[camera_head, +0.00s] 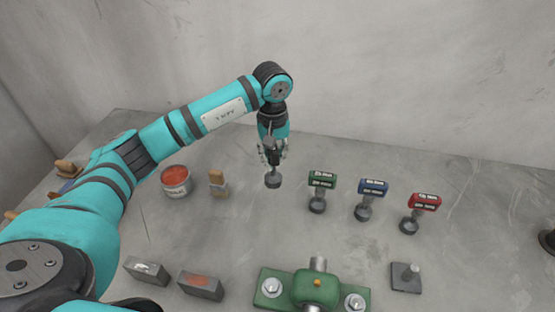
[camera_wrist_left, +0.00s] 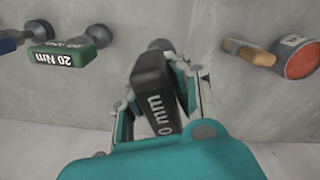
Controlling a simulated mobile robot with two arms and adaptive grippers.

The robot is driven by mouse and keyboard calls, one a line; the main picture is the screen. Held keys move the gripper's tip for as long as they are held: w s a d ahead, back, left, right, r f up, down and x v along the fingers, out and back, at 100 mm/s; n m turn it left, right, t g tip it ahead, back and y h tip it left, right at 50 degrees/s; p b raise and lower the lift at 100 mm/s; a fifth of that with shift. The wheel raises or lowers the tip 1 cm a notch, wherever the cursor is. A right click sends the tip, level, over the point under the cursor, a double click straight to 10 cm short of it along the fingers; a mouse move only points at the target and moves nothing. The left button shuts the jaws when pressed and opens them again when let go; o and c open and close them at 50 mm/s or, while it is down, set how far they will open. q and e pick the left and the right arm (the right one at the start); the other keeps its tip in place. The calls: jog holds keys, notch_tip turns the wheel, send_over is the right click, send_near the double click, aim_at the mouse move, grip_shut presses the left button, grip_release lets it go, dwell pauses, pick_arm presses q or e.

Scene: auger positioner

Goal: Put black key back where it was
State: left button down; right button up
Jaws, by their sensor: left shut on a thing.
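The black key (camera_wrist_left: 158,92) is between the fingers of my left gripper (camera_wrist_left: 160,97), which is shut on its dark handle. In the head view my left gripper (camera_head: 272,155) points down at the back of the table, left of the green key (camera_head: 322,182). I cannot tell whether that end touches the table. The blue key (camera_head: 373,188) and red key (camera_head: 424,202) stand upright further right. My right gripper is not in view.
A red-topped can (camera_head: 175,180) and a wooden-handled brush (camera_head: 217,183) are left of the gripper. In front are two grey blocks (camera_head: 200,286), a green bolted fixture (camera_head: 318,288) and a dark plate with a peg (camera_head: 406,277). A wall rises behind. The middle of the table is clear.

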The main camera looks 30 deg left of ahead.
aim_at(274, 176)
pick_arm(q)
jog(key=shift+w+f, duration=0.2)
jog(key=shift+f, duration=0.15)
jog(key=shift+s+f+b, duration=0.1)
jog(key=shift+f+b, duration=0.3)
jog(key=shift+f, duration=0.2)
jog(key=shift+f+b, duration=1.05)
jog(key=shift+f, duration=1.45)
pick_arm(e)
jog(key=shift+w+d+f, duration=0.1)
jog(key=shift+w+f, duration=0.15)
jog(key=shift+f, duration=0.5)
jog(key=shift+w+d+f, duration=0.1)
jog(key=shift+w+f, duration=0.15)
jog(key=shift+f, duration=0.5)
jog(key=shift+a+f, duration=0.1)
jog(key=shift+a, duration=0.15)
pick_arm(q)
jog(key=shift+f+b, duration=0.55)
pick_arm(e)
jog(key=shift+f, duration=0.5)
pick_arm(q)
jog(key=c, duration=1.2)
grip_release()
jog(key=shift+c, duration=0.2)
jog(key=shift+s, duration=0.1)
notch_tip(274, 176, up, 12)
jog(key=shift+r, duration=0.1)
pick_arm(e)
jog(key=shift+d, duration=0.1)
